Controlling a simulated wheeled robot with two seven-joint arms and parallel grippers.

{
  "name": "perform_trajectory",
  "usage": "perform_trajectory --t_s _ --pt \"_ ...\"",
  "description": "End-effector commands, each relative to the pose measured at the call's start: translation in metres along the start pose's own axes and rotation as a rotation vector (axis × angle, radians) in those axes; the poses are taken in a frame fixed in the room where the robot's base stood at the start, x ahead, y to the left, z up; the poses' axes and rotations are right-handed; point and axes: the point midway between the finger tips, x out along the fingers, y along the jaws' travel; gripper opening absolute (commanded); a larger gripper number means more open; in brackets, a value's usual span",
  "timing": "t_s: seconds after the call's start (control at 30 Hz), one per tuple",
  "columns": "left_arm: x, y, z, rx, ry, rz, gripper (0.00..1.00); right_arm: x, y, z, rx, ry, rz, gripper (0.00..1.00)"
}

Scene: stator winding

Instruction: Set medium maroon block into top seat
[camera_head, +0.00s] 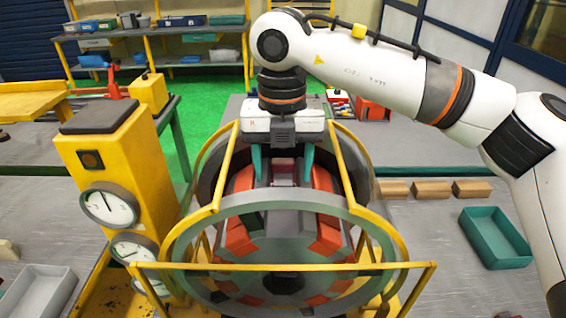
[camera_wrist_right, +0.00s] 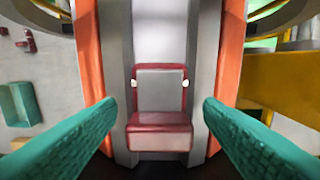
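The maroon block (camera_wrist_right: 160,130), with a grey face framed in maroon, sits in the grey channel at the top of the stator (camera_head: 283,204) in the right wrist view. It also shows in the head view (camera_head: 284,172), small and partly shaded below the gripper. Orange coil blocks (camera_head: 239,180) flank the channel on both sides. My right gripper (camera_head: 284,180) points down over this top seat. Its two teal fingers are spread wide, one on each side of the block, with gaps to it. Whether the block is fully down, I cannot tell. My left gripper is not in view.
Yellow bars and a grey ring (camera_head: 285,200) surround the stator. A yellow gauge post (camera_head: 115,170) stands at left. Several wooden blocks (camera_head: 432,189) and a teal tray (camera_head: 495,238) lie on the right table. A grey tray (camera_head: 40,291) is at front left.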

Motion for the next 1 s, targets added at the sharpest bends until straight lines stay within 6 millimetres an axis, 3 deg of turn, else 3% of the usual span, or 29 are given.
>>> perform_trajectory --t_s 0.27,0.6,0.77,1.0 --pt "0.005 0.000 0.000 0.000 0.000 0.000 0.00 -0.007 0.000 0.000 0.001 0.001 0.001 0.61" --pt "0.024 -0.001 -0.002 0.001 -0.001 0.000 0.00 -0.075 -0.001 0.000 0.001 0.003 -0.001 0.61" --pt "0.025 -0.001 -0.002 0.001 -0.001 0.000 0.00 -0.104 -0.001 0.000 0.002 0.003 0.001 0.61" --pt "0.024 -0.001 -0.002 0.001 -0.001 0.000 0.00 -0.120 0.000 0.000 0.001 0.000 0.001 0.61"
